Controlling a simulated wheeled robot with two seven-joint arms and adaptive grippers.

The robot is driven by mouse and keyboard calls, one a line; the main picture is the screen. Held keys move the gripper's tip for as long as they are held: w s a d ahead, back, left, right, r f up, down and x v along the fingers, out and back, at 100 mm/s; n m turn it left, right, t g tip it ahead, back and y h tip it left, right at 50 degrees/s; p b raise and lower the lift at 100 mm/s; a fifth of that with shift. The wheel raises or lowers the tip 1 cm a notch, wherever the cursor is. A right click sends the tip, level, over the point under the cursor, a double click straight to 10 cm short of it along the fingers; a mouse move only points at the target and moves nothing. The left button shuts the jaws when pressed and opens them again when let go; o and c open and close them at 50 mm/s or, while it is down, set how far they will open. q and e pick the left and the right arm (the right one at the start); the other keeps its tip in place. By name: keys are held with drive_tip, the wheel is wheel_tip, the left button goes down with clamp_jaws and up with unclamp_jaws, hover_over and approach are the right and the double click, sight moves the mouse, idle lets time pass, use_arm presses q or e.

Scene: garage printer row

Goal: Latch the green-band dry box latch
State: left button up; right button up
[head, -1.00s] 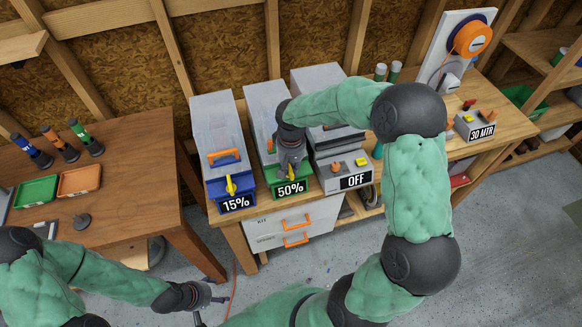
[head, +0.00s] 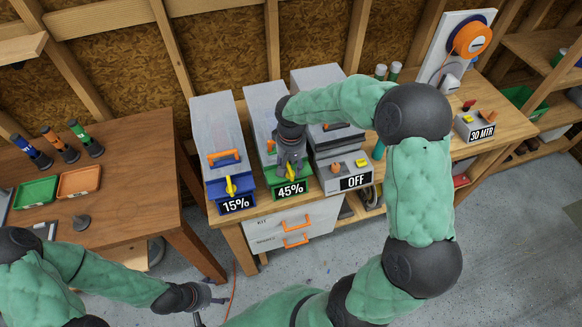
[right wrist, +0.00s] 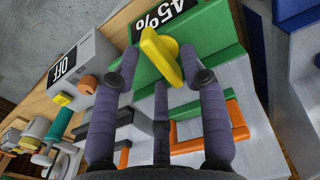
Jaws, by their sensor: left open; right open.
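The green-band dry box (head: 262,113) stands on the bench between the blue-band box and the grey OFF unit. Its front sign reads 45% (head: 291,189). In the right wrist view its yellow latch (right wrist: 158,54) lies tilted on the green front (right wrist: 212,30), near an orange handle (right wrist: 238,120). My right gripper (head: 291,167) is at the box front and mostly hides the latch in the head view. In the right wrist view my right gripper (right wrist: 160,66) is open, its fingertips on either side of the latch; contact is unclear. My left gripper (head: 208,303) is open and empty, low at the left.
The blue-band dry box (head: 215,120), with a 15% sign and yellow latch, is close on the left. The grey OFF unit (head: 333,178) is close on the right. A wooden table (head: 125,185) with green and orange trays stands at the left. Open floor lies in front.

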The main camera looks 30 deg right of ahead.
wheel_tip(320, 180, up, 10)
drive_tip(key=shift+r, duration=0.25)
use_arm(q)
drive_tip(key=shift+s, duration=0.1)
idle(0.5)
